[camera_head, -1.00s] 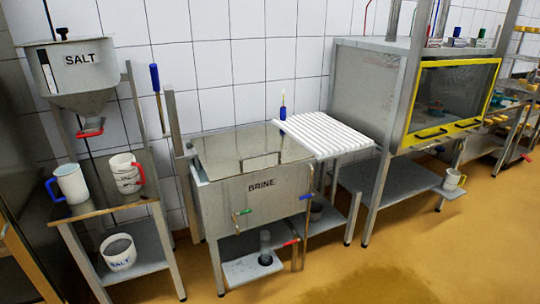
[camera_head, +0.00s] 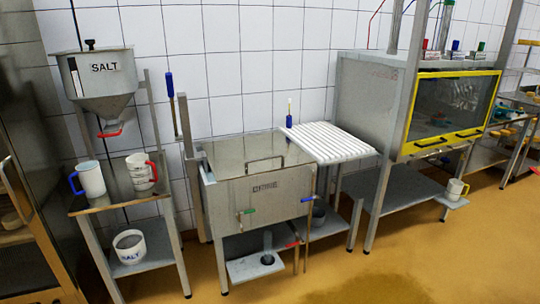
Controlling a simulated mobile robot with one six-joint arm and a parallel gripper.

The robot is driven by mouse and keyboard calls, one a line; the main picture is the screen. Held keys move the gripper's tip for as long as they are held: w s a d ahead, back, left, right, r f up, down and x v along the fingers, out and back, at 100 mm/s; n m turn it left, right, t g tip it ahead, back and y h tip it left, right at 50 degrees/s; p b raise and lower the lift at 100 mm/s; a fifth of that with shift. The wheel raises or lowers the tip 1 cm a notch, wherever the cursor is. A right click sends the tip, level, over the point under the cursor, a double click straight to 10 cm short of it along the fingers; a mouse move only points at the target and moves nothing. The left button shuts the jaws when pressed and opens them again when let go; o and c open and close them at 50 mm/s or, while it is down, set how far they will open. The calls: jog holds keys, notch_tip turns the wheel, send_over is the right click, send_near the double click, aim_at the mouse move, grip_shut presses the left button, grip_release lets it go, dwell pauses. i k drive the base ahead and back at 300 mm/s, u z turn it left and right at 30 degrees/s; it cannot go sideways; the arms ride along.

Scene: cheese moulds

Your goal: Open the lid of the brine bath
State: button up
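The brine bath (camera_head: 235,205) is a steel tank on legs in the middle of the view, with a label on its front. Its flat steel lid (camera_head: 228,154) lies closed on top. A bar handle (camera_head: 265,164) stands up near the lid's front edge. My gripper is not in view.
A salt hopper (camera_head: 98,85) with a shelf stand and mugs (camera_head: 90,178) is to the left. A white slatted rack (camera_head: 328,142) adjoins the bath's right side. A yellow-framed cabinet (camera_head: 450,105) stands further right. Taps (camera_head: 246,212) stick out in front. The floor (camera_head: 400,270) before the bath is clear.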

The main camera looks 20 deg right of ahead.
aim_at(237, 158)
jog(key=z, duration=0.15)
jog(key=i, duration=1.15)
jog(key=z, duration=0.45)
